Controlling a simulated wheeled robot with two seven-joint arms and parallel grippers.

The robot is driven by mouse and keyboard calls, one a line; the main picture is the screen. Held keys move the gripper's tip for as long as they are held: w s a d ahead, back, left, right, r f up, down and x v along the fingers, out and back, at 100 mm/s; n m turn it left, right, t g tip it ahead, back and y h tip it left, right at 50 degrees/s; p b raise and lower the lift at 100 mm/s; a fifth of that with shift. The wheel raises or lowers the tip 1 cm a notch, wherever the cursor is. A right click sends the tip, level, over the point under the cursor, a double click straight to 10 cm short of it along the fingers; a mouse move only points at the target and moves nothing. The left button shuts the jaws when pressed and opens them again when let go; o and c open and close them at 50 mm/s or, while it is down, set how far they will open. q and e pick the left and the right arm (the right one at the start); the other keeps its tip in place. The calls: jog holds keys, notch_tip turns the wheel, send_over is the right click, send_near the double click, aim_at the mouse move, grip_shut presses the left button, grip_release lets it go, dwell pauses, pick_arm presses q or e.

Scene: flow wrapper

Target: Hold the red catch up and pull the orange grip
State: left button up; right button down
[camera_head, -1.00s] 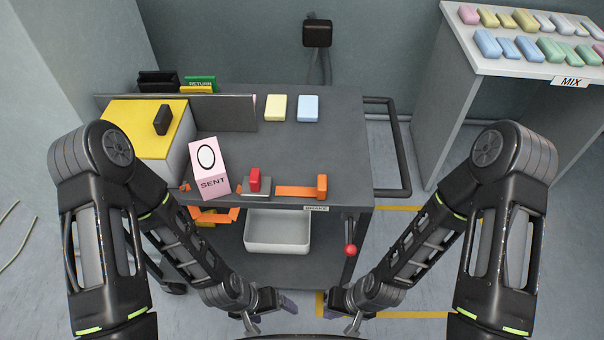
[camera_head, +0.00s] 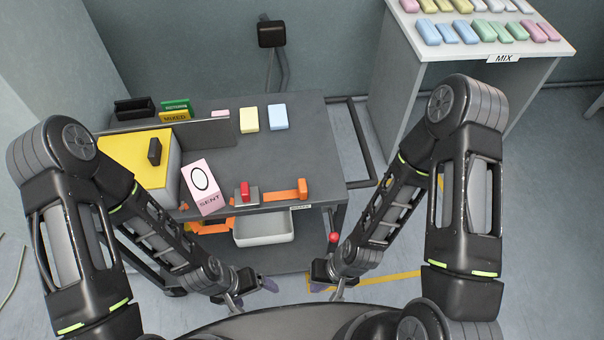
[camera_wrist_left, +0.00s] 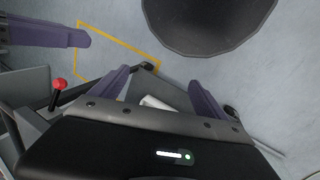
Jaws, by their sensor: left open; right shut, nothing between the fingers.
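The red catch (camera_head: 244,190) stands upright on a small grey block at the front edge of the dark bench top. The orange grip (camera_head: 302,187) is at the right end of an orange bar (camera_head: 278,195), right of the catch. My left gripper (camera_head: 252,291) is low in front of the bench, apart from both; in the left wrist view its open purple fingers (camera_wrist_left: 158,88) have nothing between them. My right gripper (camera_head: 328,288) is low to the right, shut and empty, also away from the bench top.
A white tray (camera_head: 264,229) sits below the bench top. A red-knobbed lever (camera_head: 333,238) is at the bench's right front. A MIX table (camera_head: 470,70) stands back right.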

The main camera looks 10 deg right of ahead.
dwell(0.4)
pick_arm(q)
jog(key=shift+w+d, duration=0.1)
jog(key=shift+w, duration=0.3)
jog(key=c, duration=0.3)
jog(key=w+d+r+m, duration=0.1)
jog(key=w+m, duration=0.1)
jog(key=w, duration=0.1)
jog(key=w+d+r+m, duration=0.1)
jog(key=w+m, duration=0.1)
jog(key=w, duration=0.1)
jog(key=w+d+r+m, duration=0.1)
jog(key=w+r+m, duration=0.1)
jog(key=w+m, duration=0.1)
jog(key=shift+w+d+r+h, duration=0.1)
jog(key=shift+w+d+h, duration=0.2)
jog(key=shift+w, duration=0.25)
jog(key=shift+c, duration=0.7)
notch_tip(320, 180, up, 18)
jog(key=r+m+y, duration=0.1)
jog(key=m+y, duration=0.3)
jog(key=m, duration=0.9)
send_over(244, 188)
jog(key=shift+f+b, duration=0.25)
jog(key=shift+b, duration=0.1)
jog(key=shift+f, duration=0.1)
notch_tip(244, 188, down, 12)
